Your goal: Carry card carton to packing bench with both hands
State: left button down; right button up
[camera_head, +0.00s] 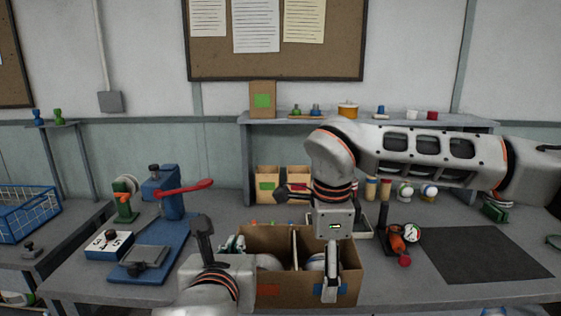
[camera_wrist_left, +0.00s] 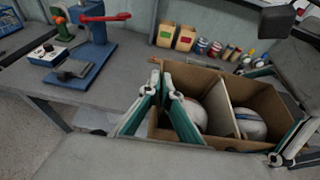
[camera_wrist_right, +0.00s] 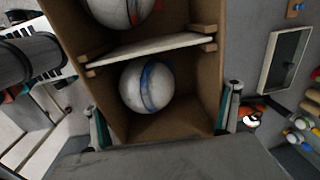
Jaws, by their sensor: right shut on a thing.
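The open card carton (camera_head: 258,287) is at the front middle of the grey bench. It has a pale divider (camera_wrist_right: 150,48), with a white ball (camera_wrist_left: 250,124) in one compartment and another ball (camera_wrist_left: 196,116) beside it. My left gripper (camera_wrist_left: 166,85) is at the carton's left wall, its two green-lined fingers close together; whether they pinch that wall is unclear. It also shows in the head view (camera_head: 233,244). Whether the carton's base touches the bench is hidden.
A blue press (camera_head: 172,195) with a red lever stands left of the carton. A dark mat (camera_head: 480,253) lies clear at the right. A red-orange tool (camera_head: 397,243) and a gauge (camera_head: 412,233) lie between. A shelf (camera_head: 460,122) runs behind; a blue basket (camera_head: 28,213) is far left.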

aim_at(325, 304)
pick_arm(q)
jog(key=s+f, duration=0.4)
jog(key=s, duration=0.2)
jog(key=shift+s, duration=0.15)
pick_arm(e)
jog(key=s+f, duration=0.1)
jog(key=s, duration=0.1)
jog(key=s+f, duration=0.1)
jog(key=s, duration=0.1)
jog(key=s+f, duration=0.2)
jog(key=shift+s, duration=0.15)
pick_arm(q)
jog(key=shift+a, duration=0.1)
pick_arm(e)
jog(key=shift+a, duration=0.15)
